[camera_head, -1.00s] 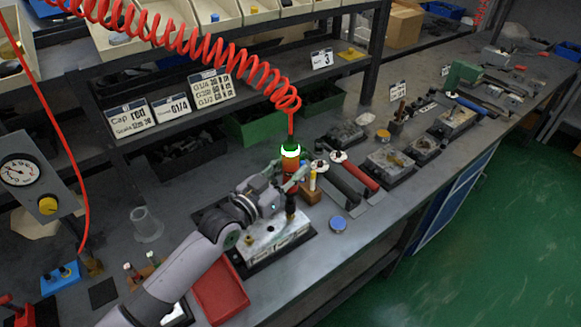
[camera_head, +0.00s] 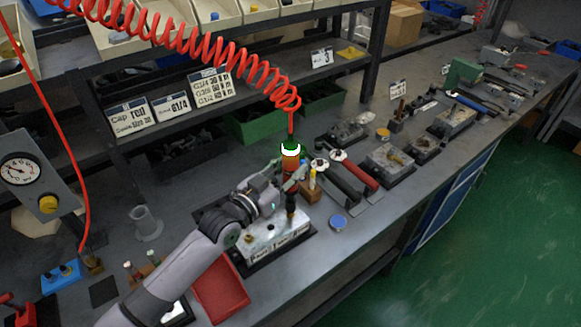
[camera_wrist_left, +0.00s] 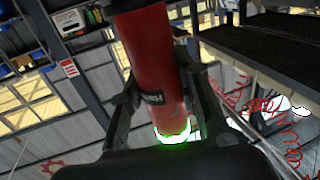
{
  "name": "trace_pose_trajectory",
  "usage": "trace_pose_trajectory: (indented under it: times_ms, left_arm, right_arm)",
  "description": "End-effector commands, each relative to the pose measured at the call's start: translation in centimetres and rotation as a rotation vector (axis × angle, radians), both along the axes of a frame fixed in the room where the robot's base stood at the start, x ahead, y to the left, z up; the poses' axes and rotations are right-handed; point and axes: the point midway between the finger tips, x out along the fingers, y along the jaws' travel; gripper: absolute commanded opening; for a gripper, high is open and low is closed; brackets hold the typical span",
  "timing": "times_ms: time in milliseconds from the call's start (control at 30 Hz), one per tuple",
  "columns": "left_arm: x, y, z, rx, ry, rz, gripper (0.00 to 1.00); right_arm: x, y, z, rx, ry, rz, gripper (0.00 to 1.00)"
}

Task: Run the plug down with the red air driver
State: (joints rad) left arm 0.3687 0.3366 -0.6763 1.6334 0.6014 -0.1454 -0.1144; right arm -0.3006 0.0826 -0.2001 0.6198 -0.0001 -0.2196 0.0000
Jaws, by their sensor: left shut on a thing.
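The red air driver (camera_head: 291,161) hangs upright on a red coiled hose (camera_head: 190,42), with a lit white-green ring at its top. My left gripper (camera_head: 284,183) is shut around its body; in the left wrist view the red driver body (camera_wrist_left: 150,62) sits between the two fingers (camera_wrist_left: 160,95). The driver's dark lower end (camera_head: 291,207) points down onto the pale valve block (camera_head: 275,236), which lies on a dark mat. The plug is not clearly seen; the driver tip and gripper cover that spot. My right gripper is not in view.
A red tray (camera_head: 220,290) lies in front of the block. A blue round tin (camera_head: 338,222) and red and black handled tools (camera_head: 360,175) lie to the right. A clear cup (camera_head: 146,222) and a gauge panel (camera_head: 35,175) stand left. Shelves rise behind.

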Motion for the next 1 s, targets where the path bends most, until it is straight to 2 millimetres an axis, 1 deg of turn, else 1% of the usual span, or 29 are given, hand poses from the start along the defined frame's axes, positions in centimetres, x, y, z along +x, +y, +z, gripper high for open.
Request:
trace_pose_trajectory:
  times_ms: [33, 300, 1000]
  left_arm:
    - [0.1, 0.0, 0.4, -0.004, -0.008, 0.0, 0.0]
    - [0.1, 0.0, 0.4, -0.004, -0.008, 0.0, 0.0]
    - [0.1, 0.0, -1.2, -0.003, -0.007, 0.0, 0.0]
  right_arm:
    - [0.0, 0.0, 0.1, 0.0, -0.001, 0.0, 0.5]
    - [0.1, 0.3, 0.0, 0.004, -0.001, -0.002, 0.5]
    - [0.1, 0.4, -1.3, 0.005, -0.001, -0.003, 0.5]
